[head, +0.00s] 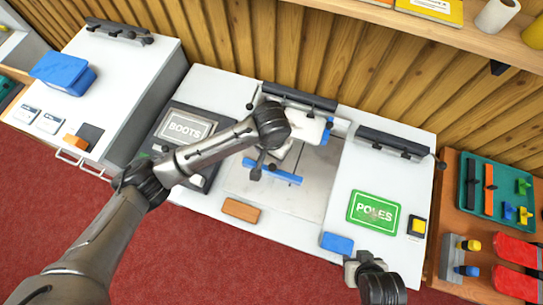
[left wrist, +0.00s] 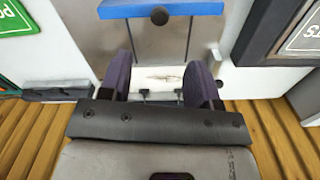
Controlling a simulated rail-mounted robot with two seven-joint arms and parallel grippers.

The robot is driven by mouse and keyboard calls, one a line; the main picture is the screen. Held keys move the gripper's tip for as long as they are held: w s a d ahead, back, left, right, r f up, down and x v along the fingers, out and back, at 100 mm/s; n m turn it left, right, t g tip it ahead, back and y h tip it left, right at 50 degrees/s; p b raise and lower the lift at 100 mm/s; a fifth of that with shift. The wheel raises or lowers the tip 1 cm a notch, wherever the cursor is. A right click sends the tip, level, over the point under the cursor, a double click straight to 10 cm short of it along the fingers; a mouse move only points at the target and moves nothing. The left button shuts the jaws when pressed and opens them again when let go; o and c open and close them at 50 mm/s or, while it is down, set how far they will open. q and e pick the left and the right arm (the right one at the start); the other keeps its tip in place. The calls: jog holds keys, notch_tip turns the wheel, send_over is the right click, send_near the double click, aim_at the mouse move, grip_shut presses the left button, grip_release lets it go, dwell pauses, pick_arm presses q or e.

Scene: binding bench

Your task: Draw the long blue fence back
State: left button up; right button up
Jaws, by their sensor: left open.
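The long blue fence (head: 276,172) is a straight blue bar lying across the grey plate of the middle machine. In the left wrist view the fence (left wrist: 200,8) crosses the top, with a dark round knob (left wrist: 160,16) on its face and two thin rods beside it. My left gripper (left wrist: 160,70) is open and empty, its two dark fingers apart. The fence lies beyond the fingertips in that view, not between them. In the head view my left wrist hides most of the left gripper. My right arm's end shows at the bottom right, away from the fence.
A BOOTS plate (head: 184,128) lies left of the fence and a green POLES plate (head: 374,213) lies right. An orange-brown block (head: 241,210) and a blue block (head: 337,243) sit along the front edge. Dark clamp bars (head: 298,96) stand at the back, before the wooden wall.

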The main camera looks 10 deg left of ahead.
pick_arm(q)
jog(key=shift+r, duration=0.9)
